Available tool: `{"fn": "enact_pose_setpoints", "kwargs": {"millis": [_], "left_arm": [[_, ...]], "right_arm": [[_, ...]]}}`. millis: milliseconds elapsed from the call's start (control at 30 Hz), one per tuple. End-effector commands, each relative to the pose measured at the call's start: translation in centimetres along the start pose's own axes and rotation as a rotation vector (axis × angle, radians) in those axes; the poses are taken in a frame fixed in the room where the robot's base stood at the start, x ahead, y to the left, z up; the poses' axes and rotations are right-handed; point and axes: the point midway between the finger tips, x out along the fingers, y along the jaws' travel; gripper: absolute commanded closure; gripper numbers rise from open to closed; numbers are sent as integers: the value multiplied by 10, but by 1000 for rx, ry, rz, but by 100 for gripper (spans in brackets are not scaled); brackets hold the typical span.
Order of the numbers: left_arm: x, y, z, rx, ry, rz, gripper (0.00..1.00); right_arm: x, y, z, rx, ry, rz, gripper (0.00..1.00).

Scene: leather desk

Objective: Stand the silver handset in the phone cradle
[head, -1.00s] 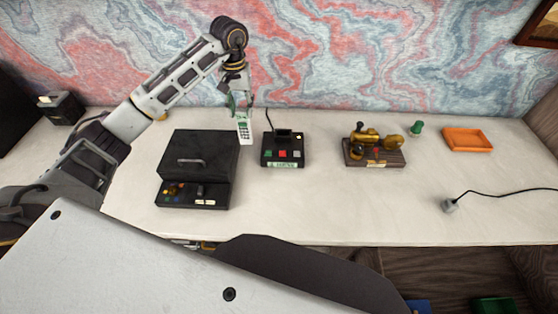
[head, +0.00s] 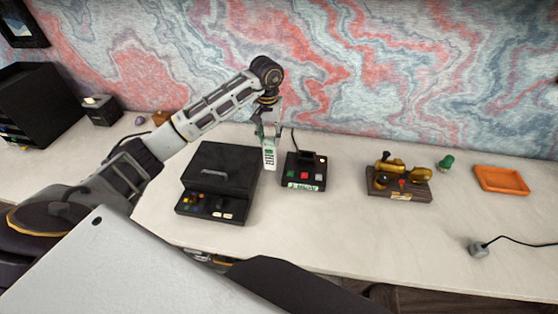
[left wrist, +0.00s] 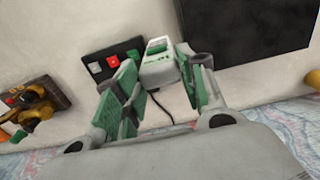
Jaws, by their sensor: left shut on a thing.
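The silver handset (head: 269,157) hangs roughly upright, its keypad face showing in the head view. My left gripper (head: 267,131) is shut on its upper part. The black phone cradle (head: 303,184) stands on the desk just right of the handset, with coloured buttons on top and a cable behind. In the left wrist view, the handset (left wrist: 158,68) sits between the green-padded fingers of my left gripper (left wrist: 157,76). The cradle (left wrist: 100,57) lies partly behind the fingers and handset there. The handset looks apart from the cradle. My right gripper is not in view.
A black box with a handle (head: 221,165) stands close left of the handset. A brown wooden base with brass parts (head: 398,185), a green knob (head: 446,163) and an orange tray (head: 502,180) are to the right. Clear desk lies in front of the cradle.

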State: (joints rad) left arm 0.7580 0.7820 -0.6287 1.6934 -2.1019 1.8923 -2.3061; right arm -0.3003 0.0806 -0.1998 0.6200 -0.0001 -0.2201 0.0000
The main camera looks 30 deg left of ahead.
Motion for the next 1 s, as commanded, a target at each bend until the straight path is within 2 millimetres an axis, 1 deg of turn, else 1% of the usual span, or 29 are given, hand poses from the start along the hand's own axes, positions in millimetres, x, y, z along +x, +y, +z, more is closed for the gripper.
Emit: {"fn": "enact_pose_setpoints", "kwargs": {"millis": [200, 400, 533, 867, 1000], "left_arm": [[26, 0, 1, 0, -4, 1, 100], [44, 0, 0, -1, -1, 1, 100], [48, 0, 0, 0, 0, 1, 100], [50, 0, 0, 0, 0, 1, 100], [57, 0, 1, 0, -2, 0, 100]], "right_arm": [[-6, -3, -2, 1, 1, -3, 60], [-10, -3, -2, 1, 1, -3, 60], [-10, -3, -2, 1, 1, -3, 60], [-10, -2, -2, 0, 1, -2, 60], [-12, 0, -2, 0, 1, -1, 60]]}}
